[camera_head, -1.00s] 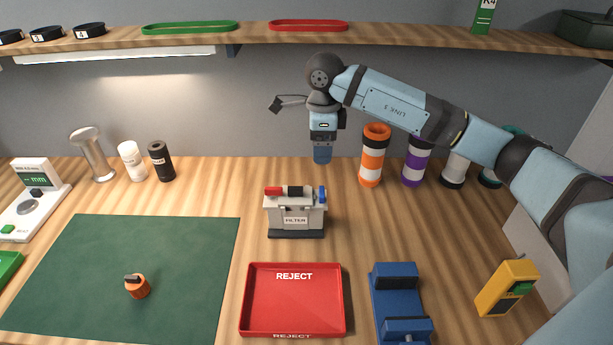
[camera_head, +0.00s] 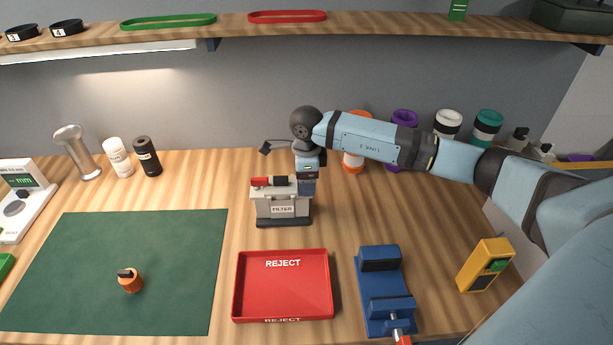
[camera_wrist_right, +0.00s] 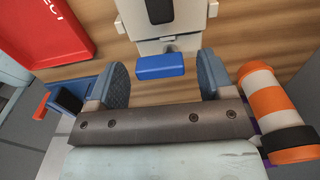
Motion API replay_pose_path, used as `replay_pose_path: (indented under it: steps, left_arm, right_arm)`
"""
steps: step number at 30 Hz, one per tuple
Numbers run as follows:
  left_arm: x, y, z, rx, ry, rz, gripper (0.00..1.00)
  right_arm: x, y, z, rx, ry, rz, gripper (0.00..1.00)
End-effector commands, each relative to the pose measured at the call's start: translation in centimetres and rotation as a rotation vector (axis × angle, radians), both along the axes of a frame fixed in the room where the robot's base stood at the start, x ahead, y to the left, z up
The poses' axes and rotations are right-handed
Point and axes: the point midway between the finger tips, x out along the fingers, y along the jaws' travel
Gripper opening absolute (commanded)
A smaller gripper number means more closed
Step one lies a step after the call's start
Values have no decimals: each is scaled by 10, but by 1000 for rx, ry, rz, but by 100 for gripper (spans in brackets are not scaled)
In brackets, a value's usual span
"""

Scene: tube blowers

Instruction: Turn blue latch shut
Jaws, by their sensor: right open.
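The grey filter box (camera_head: 267,206) stands on the bench behind the red tray, with a red latch (camera_head: 259,182) on its left top. My right gripper (camera_head: 306,189) points down at the box's right end and hides the blue latch in the head view. In the right wrist view the blue latch (camera_wrist_right: 160,67) sticks out from the box (camera_wrist_right: 160,27). There my right gripper (camera_wrist_right: 163,82) is open, with its fingers to either side of the latch and apart from it. My left gripper is not in view.
The red reject tray (camera_head: 237,292) and a blue vise (camera_head: 380,280) stand in front of the box. Striped tubes stand at the back right, one orange and white (camera_wrist_right: 263,95) close in the wrist view. A green mat (camera_head: 70,270) lies at left.

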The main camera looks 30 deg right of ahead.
Motion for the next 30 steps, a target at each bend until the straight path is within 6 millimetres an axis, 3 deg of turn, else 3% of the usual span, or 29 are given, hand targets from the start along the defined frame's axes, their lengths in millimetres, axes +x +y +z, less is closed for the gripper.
replay_pose_path:
  steps: [8, 12, 15, 30]
  left_arm:
    - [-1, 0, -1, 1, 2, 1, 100]
    - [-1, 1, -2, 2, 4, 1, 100]
    - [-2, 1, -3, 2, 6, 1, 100]
    - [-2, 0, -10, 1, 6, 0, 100]
  right_arm:
    - [0, 0, -2, 0, 0, 0, 74]
    - [0, 0, -1, 0, 0, 0, 42]
    - [0, 0, -1, 1, -1, 0, 25]
    - [1, 1, -2, 0, -1, -131, 25]
